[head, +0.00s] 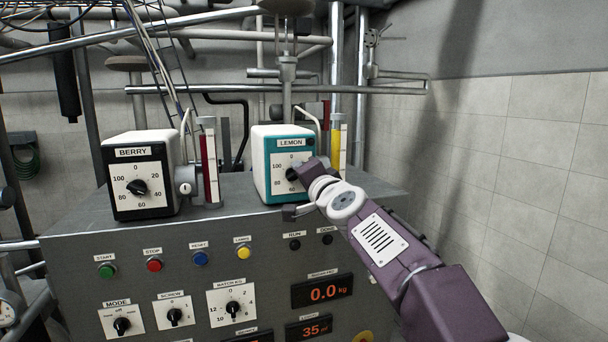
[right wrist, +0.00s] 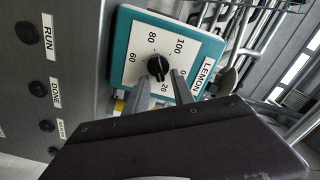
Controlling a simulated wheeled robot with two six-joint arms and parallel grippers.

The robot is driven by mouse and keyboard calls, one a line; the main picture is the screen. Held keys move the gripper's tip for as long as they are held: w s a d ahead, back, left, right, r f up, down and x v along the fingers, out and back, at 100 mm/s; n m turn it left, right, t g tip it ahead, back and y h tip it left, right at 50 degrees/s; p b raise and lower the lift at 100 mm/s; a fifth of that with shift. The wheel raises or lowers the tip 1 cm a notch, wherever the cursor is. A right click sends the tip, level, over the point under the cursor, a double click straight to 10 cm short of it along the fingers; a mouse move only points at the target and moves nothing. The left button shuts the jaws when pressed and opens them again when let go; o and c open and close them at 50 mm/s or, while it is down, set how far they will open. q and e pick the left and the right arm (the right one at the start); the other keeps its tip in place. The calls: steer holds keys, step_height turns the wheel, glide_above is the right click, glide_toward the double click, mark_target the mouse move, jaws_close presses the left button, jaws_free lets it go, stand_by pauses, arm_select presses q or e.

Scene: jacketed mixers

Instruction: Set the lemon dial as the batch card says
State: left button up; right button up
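The lemon dial is a black knob (head: 292,174) on the white scale of a teal box (head: 259,165) labelled LEMON. In the right wrist view the knob (right wrist: 157,66) shows with 0, 20, 60, 80 and 100 around it; I cannot tell its exact setting. My right gripper (right wrist: 162,76) is in front of the dial face, its two grey fingers apart, with the tips close to the knob. I cannot tell whether they touch it. In the head view my right wrist hides part of the dial. My left gripper is not in view. I see no batch card.
A black BERRY box (head: 118,172) with its own knob stands left on the console. A red tube (head: 209,165) and a yellow tube (head: 338,150) stand beside the boxes. Buttons, knobs and displays (head: 322,292) fill the front panel. Pipes run behind.

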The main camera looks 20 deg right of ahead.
steer(key=shift+w, duration=0.1)
steer(key=s+b, duration=0.1)
steer(key=s, duration=0.8)
steer(key=shift+d, duration=0.15)
steer(key=shift+w, duration=0.1)
